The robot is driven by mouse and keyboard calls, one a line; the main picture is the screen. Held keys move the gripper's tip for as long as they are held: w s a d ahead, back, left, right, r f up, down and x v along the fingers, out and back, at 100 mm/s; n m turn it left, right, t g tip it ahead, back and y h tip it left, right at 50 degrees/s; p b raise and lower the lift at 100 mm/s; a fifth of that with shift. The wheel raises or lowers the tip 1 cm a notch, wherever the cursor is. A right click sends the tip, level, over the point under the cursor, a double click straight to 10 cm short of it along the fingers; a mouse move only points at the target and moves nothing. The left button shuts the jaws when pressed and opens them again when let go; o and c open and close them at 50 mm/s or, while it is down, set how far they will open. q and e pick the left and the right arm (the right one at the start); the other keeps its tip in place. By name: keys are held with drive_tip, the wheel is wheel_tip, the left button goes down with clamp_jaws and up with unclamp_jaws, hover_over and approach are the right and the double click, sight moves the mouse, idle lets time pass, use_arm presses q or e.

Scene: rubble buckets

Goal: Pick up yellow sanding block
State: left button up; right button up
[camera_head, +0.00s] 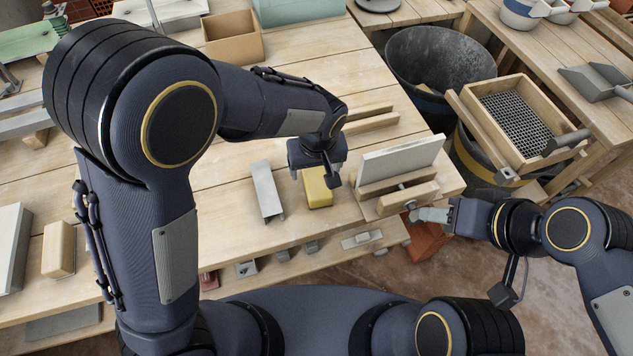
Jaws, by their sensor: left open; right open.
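The yellow sanding block (317,190) lies on the wooden workbench (223,207) near its front edge. My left gripper (316,176) is directly over the block, pointing down, with its fingers open; part of the block's far side is hidden behind the gripper. I cannot tell whether a finger touches it. My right gripper (425,214) is open at the bench's right front corner, beside a wooden clamp-like holder, and holds nothing that I can see.
A grey metal channel (268,190) lies just left of the block. A wooden holder (402,195) with a pale slab (401,158) stands close on its right. Wooden strips (370,121) lie behind. A dark bucket (438,67) and a sieve box (513,110) stand further right.

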sight(317, 179)
use_arm(q)
wheel_tip(317, 179, down, 4)
drive_tip(key=shift+s+d+r, duration=0.1)
drive_tip(key=shift+f, duration=0.6)
drive_tip(key=c, duration=1.1)
